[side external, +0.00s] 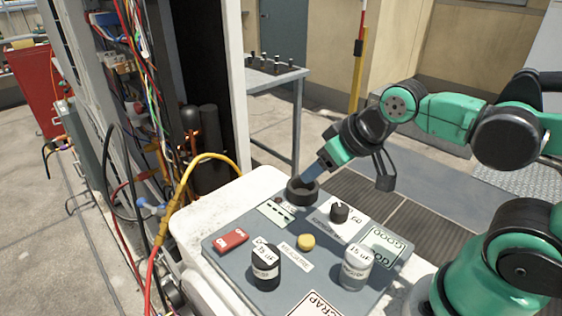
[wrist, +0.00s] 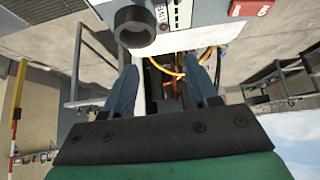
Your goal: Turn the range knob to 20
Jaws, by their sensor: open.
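The range knob (side external: 340,210) is a small black knob on a white plate at the back right of the grey panel (side external: 218,250). Its markings are too small to read surely, so its setting cannot be told. It does not show in the wrist view. My gripper (side external: 311,173) is left of and above the knob, apart from it, close to a short black round socket (side external: 302,193). In the wrist view my gripper (wrist: 164,88) has its two blue fingers spread with nothing between them; the socket (wrist: 135,28) shows beyond them.
The panel also bears a red switch (side external: 231,239), a yellow button (side external: 306,241), and two capacitors, one black (side external: 266,268) and one silver (side external: 355,268). Cables and an open cabinet stand to the left. A grey table (side external: 275,72) stands behind.

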